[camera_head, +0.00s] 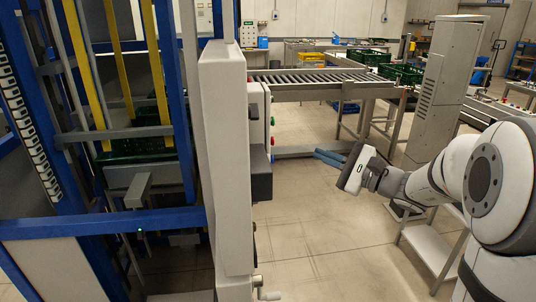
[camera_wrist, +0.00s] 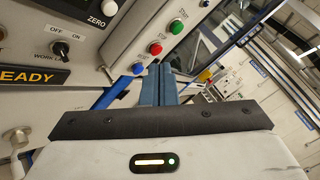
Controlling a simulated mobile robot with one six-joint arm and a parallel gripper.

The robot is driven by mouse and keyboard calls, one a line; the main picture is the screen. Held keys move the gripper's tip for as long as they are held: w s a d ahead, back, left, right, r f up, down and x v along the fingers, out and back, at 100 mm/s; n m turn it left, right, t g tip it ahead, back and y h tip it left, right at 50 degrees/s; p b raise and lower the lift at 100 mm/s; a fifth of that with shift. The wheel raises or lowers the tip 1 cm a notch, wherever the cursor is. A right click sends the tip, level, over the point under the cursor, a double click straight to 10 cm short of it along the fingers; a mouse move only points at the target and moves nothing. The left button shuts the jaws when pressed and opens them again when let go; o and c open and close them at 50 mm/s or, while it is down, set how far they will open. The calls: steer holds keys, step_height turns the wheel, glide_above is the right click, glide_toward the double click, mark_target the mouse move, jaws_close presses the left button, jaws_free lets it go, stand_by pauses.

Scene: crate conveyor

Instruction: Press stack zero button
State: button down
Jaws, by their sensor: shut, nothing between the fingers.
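Blue (camera_wrist: 138,68), red (camera_wrist: 155,48) and green (camera_wrist: 176,27) buttons line a neighbouring panel close to the fingertips. An ON/OFF work light switch and a READY display (camera_wrist: 30,76) are at left. A roller conveyor (camera_head: 310,82) stands behind; the floor below my gripper is clear.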

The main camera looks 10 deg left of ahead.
steer(key=shift+s+a, duration=0.1)
steer(key=shift+a, duration=0.05)
steer(key=s+a, duration=0.2)
steer(key=a, duration=0.6)
steer(key=shift+s, duration=0.2)
steer(key=shift+a, duration=0.1)
steer(key=shift+a, duration=0.1)
stand_by(1.9)
steer(key=shift+a+b, duration=0.3)
steer(key=shift+b, duration=0.05)
steer(key=shift+s+a+b, duration=0.15)
steer(key=shift+a+b, duration=0.25)
stand_by(0.6)
stand_by(0.3)
steer(key=shift+w+d, duration=0.25)
steer(key=shift+d, duration=0.55)
